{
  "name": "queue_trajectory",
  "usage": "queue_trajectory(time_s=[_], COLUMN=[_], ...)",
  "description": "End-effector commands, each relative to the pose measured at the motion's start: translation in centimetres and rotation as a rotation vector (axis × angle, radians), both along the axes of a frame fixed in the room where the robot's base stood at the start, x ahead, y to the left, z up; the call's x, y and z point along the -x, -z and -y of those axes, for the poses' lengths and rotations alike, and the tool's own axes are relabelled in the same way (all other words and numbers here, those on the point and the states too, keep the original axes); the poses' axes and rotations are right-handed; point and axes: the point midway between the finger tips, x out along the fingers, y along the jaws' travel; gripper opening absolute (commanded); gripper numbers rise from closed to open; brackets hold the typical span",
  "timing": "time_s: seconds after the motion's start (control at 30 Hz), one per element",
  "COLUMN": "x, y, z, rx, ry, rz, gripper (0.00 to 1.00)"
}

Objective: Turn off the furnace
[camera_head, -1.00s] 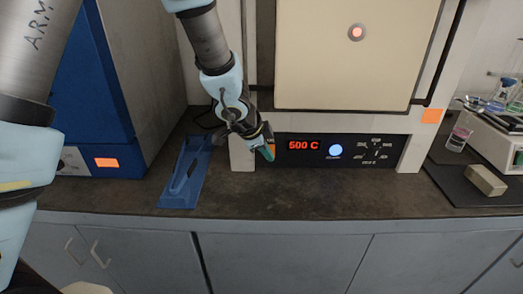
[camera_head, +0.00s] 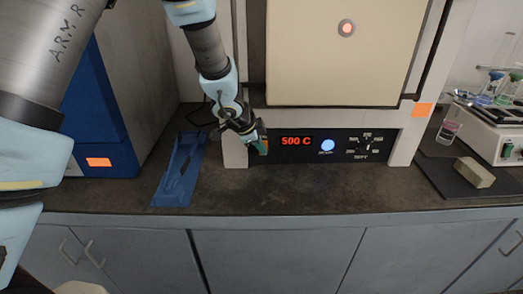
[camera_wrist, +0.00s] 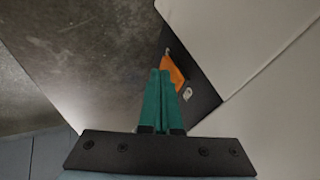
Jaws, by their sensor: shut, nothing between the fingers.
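The furnace (camera_head: 410,148) is a pale cabinet on the bench with a closed beige door (camera_head: 340,60). Its black control panel (camera_head: 345,157) shows a lit red "500 C" display (camera_head: 297,141), a lit blue round button (camera_head: 328,145) and a dial (camera_head: 366,147). My gripper (camera_head: 263,147) is at the panel's left end, left of the display. In the wrist view, its green fingers (camera_wrist: 160,75) are shut and empty, close to an orange label (camera_wrist: 172,72) and a small pale switch-like part (camera_wrist: 187,93) on the black panel. I cannot tell whether the fingertips touch the panel.
At the right are a small beaker (camera_head: 447,133), a tan block (camera_head: 474,172) and a scale (camera_head: 500,135). The bench front is clear.

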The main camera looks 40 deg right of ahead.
Motion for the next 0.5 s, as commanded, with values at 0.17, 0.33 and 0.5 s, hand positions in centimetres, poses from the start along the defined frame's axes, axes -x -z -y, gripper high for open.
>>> queue_trajectory(time_s=[0.17, 0.33, 0.5], x=[-0.1, -0.1, -0.2], y=[0.2, 0.1, -0.5], z=[0.2, 0.1, 0.1], rx=[0.012, 0.012, 0.012], ry=[0.001, 0.001, 0.001], rz=[0.016, 0.015, 0.015], gripper=[0.0, 0.0, 0.0])
